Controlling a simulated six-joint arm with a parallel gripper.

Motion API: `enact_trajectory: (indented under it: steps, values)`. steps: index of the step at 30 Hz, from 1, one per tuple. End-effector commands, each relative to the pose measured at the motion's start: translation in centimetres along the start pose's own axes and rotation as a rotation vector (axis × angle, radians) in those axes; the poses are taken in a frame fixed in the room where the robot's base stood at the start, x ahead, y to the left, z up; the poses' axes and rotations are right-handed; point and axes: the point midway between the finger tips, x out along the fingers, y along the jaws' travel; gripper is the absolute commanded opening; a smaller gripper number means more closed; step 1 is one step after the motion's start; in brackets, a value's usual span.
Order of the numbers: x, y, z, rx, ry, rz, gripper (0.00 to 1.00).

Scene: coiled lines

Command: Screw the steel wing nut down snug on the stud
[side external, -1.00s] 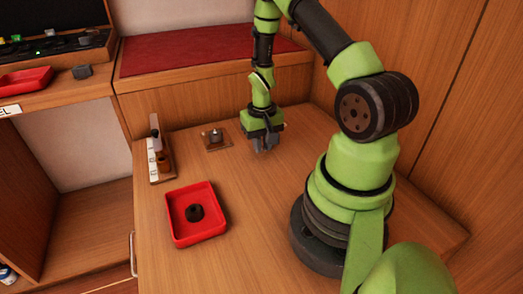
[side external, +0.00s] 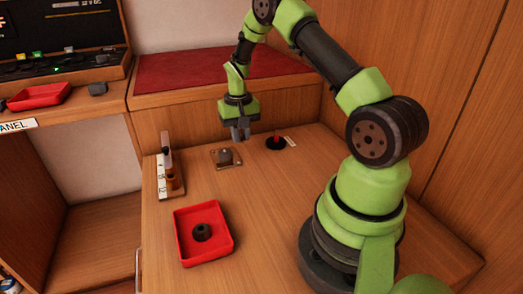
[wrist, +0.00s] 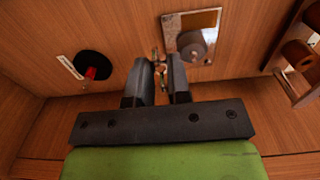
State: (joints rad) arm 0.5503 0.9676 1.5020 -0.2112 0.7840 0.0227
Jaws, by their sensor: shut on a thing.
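My gripper (wrist: 161,84) points down, its dark jaws shut on a small shiny metal piece, the wing nut (wrist: 160,62), which shows at the fingertips in the wrist view. The jaws hide much of it. In the side view my gripper (side external: 240,136) is above the table, and the nut cannot be made out.
A black disc (side external: 269,146) with a red upright piece (side external: 277,136) lies right of the gripper. A red tray (side external: 182,252) holding a dark round part (side external: 202,232) is in front. A wooden rack (side external: 163,187) stands left of the plate. Bare table lies between the tray and plate.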

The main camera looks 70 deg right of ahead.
Motion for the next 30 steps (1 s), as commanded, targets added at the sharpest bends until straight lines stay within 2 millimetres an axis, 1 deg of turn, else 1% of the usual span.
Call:
enact_trajectory:
  steps: [1, 6, 9, 12, 17, 24, 30]
  values:
    - [-0.7, -0.9, -0.9, -0.003, 0.006, -0.001, 0.00]
    - [-2.8, -3.0, -2.5, 0.006, 0.005, -0.003, 0.00]
    - [-3.5, -3.7, -2.9, 0.011, 0.003, -0.004, 0.00]
    - [-3.6, -3.9, -3.0, 0.013, 0.001, -0.005, 0.00]
    - [-2.6, -3.9, -3.0, 0.013, 0.000, -0.005, 0.00]
    - [-0.2, -3.9, -3.0, 0.014, 0.000, -0.006, 0.00]
    - [1.4, -3.9, -3.0, 0.013, 0.001, -0.005, 0.00]
